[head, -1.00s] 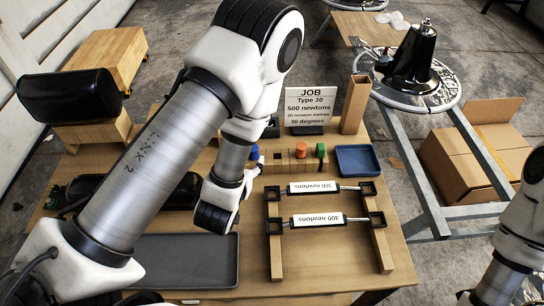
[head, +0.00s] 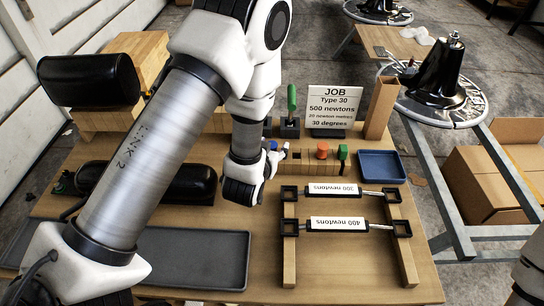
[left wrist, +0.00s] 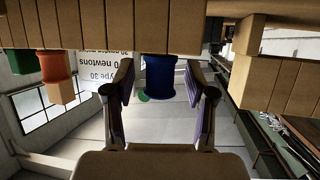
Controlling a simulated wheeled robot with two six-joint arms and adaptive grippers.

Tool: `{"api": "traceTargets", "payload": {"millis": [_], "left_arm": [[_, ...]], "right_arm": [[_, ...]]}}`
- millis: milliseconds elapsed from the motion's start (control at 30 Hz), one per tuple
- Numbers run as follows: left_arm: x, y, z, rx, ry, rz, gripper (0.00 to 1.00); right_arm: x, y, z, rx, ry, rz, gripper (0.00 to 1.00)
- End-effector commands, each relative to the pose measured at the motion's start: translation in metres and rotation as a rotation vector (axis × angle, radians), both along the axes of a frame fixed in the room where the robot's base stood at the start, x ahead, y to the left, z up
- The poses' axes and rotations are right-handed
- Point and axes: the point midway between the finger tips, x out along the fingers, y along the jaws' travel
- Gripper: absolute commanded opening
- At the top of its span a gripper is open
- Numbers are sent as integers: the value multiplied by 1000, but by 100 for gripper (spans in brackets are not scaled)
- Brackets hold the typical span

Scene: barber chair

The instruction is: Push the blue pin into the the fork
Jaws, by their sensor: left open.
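The blue pin (head: 273,145) is at the left part of the wooden pin rack (head: 315,168), partly hidden by my left gripper in the head view. In the left wrist view the blue pin (left wrist: 160,78) shows between the two finger pads of my left gripper (left wrist: 161,100). That gripper is open, with a gap visible on both sides of the pin. In the head view my left gripper (head: 275,160) is at the rack's left end, with its jaws towards the pin. I cannot make out a fork for certain in either view. My right gripper is out of view.
An orange pin (head: 323,150) and a green pin (head: 343,152) stand further right in the rack. A blue tray (head: 381,166), a job sign (head: 335,107) and a green-handled tool (head: 291,97) are close by. Two labelled shock-like rods (head: 337,224) lie across a wooden frame.

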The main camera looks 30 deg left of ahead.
Motion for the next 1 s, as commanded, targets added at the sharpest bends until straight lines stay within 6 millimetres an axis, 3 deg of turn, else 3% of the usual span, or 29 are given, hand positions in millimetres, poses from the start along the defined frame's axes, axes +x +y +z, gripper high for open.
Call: {"api": "traceTargets", "payload": {"millis": [67, 233, 667, 1000], "left_arm": [[0, 0, 0, 0, 0, 0, 55], [0, 0, 0, 0, 0, 0, 0], [0, 0, 6, 0, -1, 0, 0], [0, 0, 62, 0, -4, 0, 0]], "right_arm": [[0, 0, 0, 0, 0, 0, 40], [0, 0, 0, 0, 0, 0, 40], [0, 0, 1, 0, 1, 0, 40], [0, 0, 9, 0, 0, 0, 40]]}}
